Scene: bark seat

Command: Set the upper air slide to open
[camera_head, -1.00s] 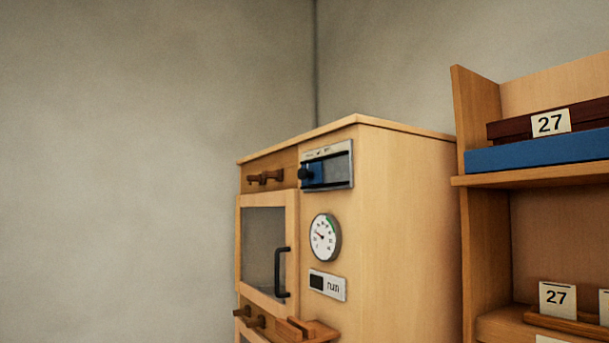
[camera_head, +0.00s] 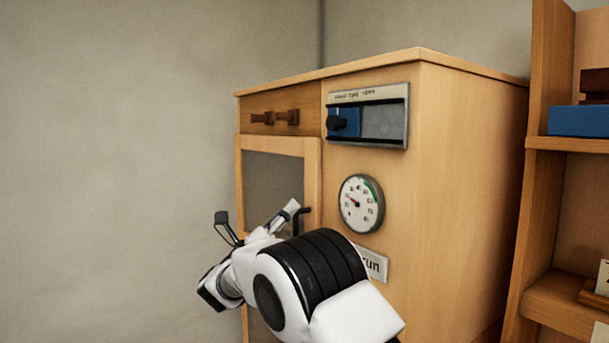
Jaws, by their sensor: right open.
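The upper air slide is a blue plate (camera_head: 351,121) with a black knob (camera_head: 337,123) in a grey metal frame (camera_head: 401,140) at the top of the wooden cabinet's front. The plate and knob sit at the left end of the frame; the slot to the right shows a grey surface. Small lettering above is too blurred to read surely. My right gripper (camera_head: 257,213) is open, with nothing seen between its fingers. It is below and left of the slide in the picture, in front of the glazed door, clear of the knob. My left gripper is out of view.
A round dial (camera_head: 361,204) and a "run" plate (camera_head: 374,264), partly behind my arm, are below the slide. A wooden shelf (camera_head: 548,180) stands at the right.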

